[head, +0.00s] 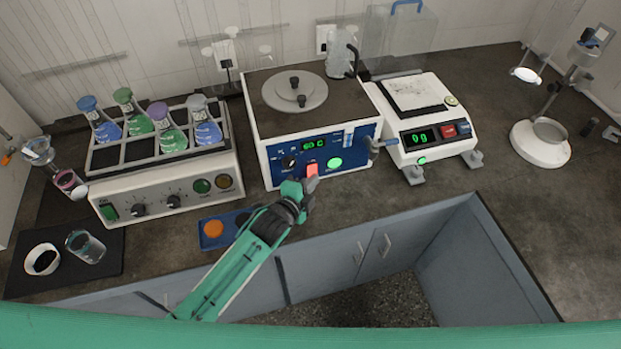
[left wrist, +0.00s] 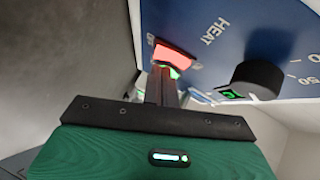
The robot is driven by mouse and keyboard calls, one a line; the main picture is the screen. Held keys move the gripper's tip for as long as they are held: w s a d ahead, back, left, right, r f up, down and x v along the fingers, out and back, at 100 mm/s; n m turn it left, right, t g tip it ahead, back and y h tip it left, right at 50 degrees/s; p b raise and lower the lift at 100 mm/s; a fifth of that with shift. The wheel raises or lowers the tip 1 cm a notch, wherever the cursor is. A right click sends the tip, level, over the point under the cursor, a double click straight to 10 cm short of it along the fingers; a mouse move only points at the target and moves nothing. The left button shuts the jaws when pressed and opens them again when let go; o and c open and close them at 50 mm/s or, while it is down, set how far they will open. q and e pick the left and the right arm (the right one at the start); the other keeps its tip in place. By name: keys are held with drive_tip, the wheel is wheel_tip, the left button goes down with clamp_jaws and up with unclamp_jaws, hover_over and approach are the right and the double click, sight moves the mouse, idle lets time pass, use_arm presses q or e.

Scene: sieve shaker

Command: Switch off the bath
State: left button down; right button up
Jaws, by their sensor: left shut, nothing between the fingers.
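The bath (head: 262,132) is a white box with a dark top, a round lid (head: 294,92) and a blue front panel. The panel carries a lit red switch (head: 312,170), a black knob (head: 289,163), a lit green display (head: 314,145) and a round green lamp (head: 335,163). My left gripper (head: 307,184) is shut and empty, right in front of the red switch. In the left wrist view its closed fingertips (left wrist: 164,72) overlap the lower edge of the red switch (left wrist: 174,55); I cannot tell whether they touch it. The knob (left wrist: 258,79) is to the right there.
A shaker (head: 165,195) with several flasks stands left of the bath. A blue tray (head: 212,232) lies in front. The counter at right is mostly clear.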

use_arm(q)
drive_tip(key=shift+w+a+f, duration=0.1)
drive_tip(key=shift+w+f, duration=0.05)
drive_tip(key=shift+w, duration=0.15)
use_arm(e)
drive_tip(key=shift+r, duration=0.1)
drive_tip(key=shift+a, duration=0.1)
use_arm(q)
drive_tip(key=shift+w+f+t+b, duration=0.25)
drive_tip(key=shift+f+b, duration=0.2)
drive_tip(key=shift+b, duration=0.4)
drive_tip(key=shift+s+a+r+p, duration=0.1)
drive_tip(key=shift+r+p, duration=0.25)
drive_tip(key=shift+p, duration=0.05)
use_arm(e)
drive_tip(key=shift+a+f, duration=0.25)
drive_tip(key=shift+f, duration=0.25)
drive_tip(key=shift+r, duration=0.1)
